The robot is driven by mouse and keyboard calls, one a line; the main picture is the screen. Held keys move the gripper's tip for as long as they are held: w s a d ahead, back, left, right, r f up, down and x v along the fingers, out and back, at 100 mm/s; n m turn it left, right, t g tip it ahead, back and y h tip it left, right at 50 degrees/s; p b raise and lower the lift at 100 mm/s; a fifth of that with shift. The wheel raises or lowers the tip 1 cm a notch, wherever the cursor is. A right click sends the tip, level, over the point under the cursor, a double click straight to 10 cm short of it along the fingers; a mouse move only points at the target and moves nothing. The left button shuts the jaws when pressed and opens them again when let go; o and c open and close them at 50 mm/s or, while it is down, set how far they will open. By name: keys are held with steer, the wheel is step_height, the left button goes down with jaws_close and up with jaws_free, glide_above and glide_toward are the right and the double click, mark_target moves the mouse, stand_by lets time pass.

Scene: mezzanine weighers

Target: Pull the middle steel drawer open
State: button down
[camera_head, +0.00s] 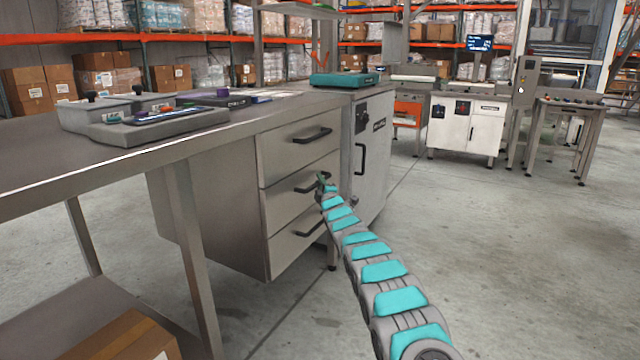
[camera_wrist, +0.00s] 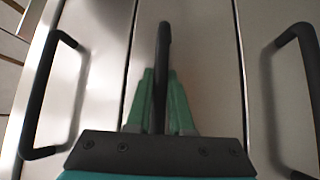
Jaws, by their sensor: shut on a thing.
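The steel drawer unit under the bench has a stack of three drawers with black bar handles. The middle steel drawer (camera_head: 283,204) appears flush with the top drawer (camera_head: 285,156) and the bottom drawer (camera_head: 290,246). My gripper (camera_head: 323,184) is at the middle drawer's handle (camera_head: 306,188). In the wrist view, the green fingers of my gripper (camera_wrist: 161,100) are shut on that black handle (camera_wrist: 164,45), one finger on each side. The handles of the neighbouring drawers show to the left (camera_wrist: 45,95) and right (camera_wrist: 295,95). The lower part of the gripped handle is hidden by the gripper.
A steel cabinet (camera_head: 375,185) with a black handle stands just right of the drawers. The bench top (camera_head: 60,150) holds weighing scales (camera_head: 145,125). A cardboard box (camera_head: 125,340) sits on the lower shelf. The concrete floor (camera_head: 500,260) at right is clear.

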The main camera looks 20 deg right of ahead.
stand_by(0.8)
steer(key=s+d, duration=1.2)
steer(key=s, duration=0.3)
steer(key=s+d+b, duration=0.1)
steer(key=s+d, duration=1.1)
steer(key=s, duration=0.3)
steer(key=shift+s, duration=0.35)
steer(key=c, duration=0.8)
jaws_free()
steer(key=s, duration=0.5)
steer(key=s+a+f, duration=0.1)
steer(key=s, duration=0.1)
steer(key=shift+s, duration=0.3)
